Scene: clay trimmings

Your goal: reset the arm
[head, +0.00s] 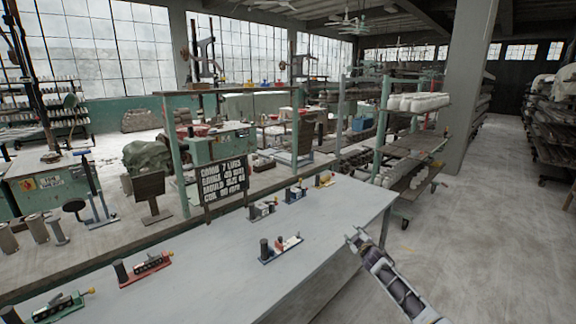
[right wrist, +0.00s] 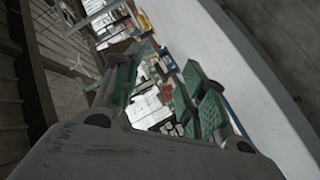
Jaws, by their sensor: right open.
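My right gripper (head: 357,238) is at the right edge of the grey worktable (head: 330,215) in the head view, at the end of my right arm, which comes in from the bottom right. Its jaws are open and I see nothing between them. In the right wrist view the gripper's dark body fills the bottom, and the scene behind it is tilted. My left gripper is not in the head view.
A small blue-based tool set (head: 281,248) is the nearest item on the table to my right gripper. A red-based set (head: 145,268) and a green-based set (head: 62,307) stand further left. A lettered black sign (head: 224,187) stands at the back edge. Open floor (head: 480,245) lies right.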

